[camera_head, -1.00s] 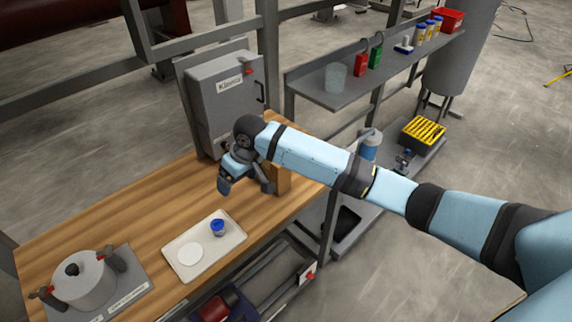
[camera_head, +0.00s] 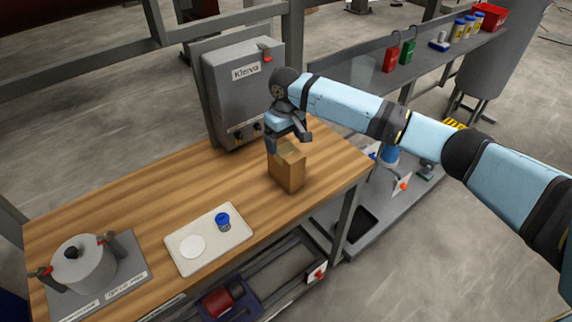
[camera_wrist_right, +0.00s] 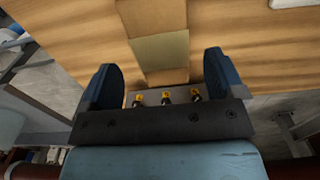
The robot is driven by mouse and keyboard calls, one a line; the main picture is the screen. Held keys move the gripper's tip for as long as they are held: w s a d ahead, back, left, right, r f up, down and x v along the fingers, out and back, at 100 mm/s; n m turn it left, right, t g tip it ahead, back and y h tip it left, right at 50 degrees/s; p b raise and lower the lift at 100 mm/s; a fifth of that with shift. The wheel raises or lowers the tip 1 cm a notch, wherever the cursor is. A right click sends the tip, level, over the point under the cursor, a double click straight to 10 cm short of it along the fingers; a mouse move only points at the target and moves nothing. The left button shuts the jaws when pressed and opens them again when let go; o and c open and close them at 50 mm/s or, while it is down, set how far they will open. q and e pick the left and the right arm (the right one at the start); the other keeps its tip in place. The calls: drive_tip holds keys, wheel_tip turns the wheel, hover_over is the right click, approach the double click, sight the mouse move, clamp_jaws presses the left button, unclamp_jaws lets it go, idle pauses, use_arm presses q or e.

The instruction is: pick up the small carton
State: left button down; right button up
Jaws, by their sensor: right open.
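The small carton (camera_head: 287,174) is a brown upright box on the wooden bench, near its right end. My right gripper (camera_head: 288,141) is open and over the top of the carton, with one finger overlapping its upper left edge in the head view. In the right wrist view the carton (camera_wrist_right: 159,50), with a paler square patch, lies ahead of the gap between the two dark blue fingers (camera_wrist_right: 162,70). Nothing is between the fingertips there; I cannot tell whether a finger touches the carton. My left gripper is out of view.
A grey control box (camera_head: 240,92) stands behind the carton. A white tray (camera_head: 232,245) with a blue-lidded jar (camera_head: 223,221) and a white disc (camera_head: 192,247) lies to the left. A pot (camera_head: 83,262) stands farther left. The bench between carton and tray is clear.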

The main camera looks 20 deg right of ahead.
sight(286, 149)
drive_tip(key=shift+s+f+p, duration=0.2)
drive_tip(key=shift+f+p, duration=0.15)
drive_tip(key=shift+f, duration=2.4)
drive_tip(key=c, duration=1.2)
